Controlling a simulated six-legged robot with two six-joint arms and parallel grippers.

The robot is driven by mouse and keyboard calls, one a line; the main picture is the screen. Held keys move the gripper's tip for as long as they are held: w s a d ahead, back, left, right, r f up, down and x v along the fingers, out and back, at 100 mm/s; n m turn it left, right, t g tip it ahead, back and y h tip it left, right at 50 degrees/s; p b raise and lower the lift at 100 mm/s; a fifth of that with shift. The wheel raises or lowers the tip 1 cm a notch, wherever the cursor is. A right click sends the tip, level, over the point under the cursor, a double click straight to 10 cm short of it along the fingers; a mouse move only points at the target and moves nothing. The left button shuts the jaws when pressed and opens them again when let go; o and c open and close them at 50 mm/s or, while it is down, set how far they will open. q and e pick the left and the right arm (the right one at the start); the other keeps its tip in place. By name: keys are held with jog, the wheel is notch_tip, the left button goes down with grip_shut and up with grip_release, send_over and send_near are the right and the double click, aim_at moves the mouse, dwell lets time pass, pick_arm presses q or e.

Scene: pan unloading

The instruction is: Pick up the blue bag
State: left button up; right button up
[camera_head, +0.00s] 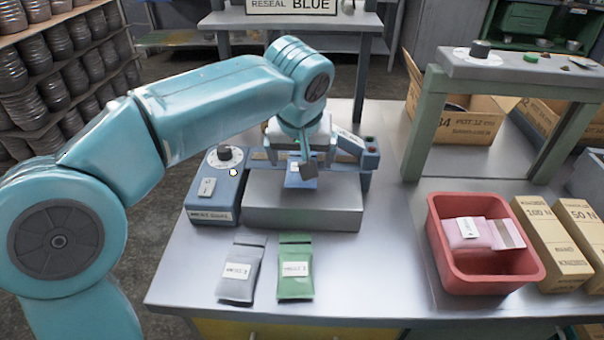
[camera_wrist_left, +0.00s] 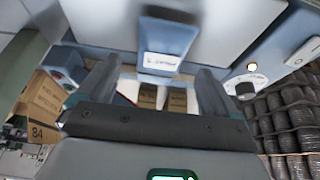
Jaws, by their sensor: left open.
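The blue bag (camera_head: 300,182) is on the grey block of the sealing machine, under my left gripper (camera_head: 306,162), which partly hides it. In the left wrist view the blue bag (camera_wrist_left: 168,42) shows a white label and lies just beyond the two fingertips. My left gripper (camera_wrist_left: 155,82) is open, its fingers apart with nothing between them. I cannot tell how high the fingertips are above the bag. My right gripper is not in view.
The grey block (camera_head: 300,212) and blue dial box (camera_head: 213,193) stand close by. A grey bag (camera_head: 240,272) and a green bag (camera_head: 295,270) lie in front. A red bin (camera_head: 446,250) holds pink bags. Cardboard boxes (camera_head: 552,245) stand at right. The table's front middle is clear.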

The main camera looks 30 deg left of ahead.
pick_arm(q)
jog(key=shift+x, duration=1.5)
jog(key=shift+r, duration=0.1)
jog(key=c, duration=1.3)
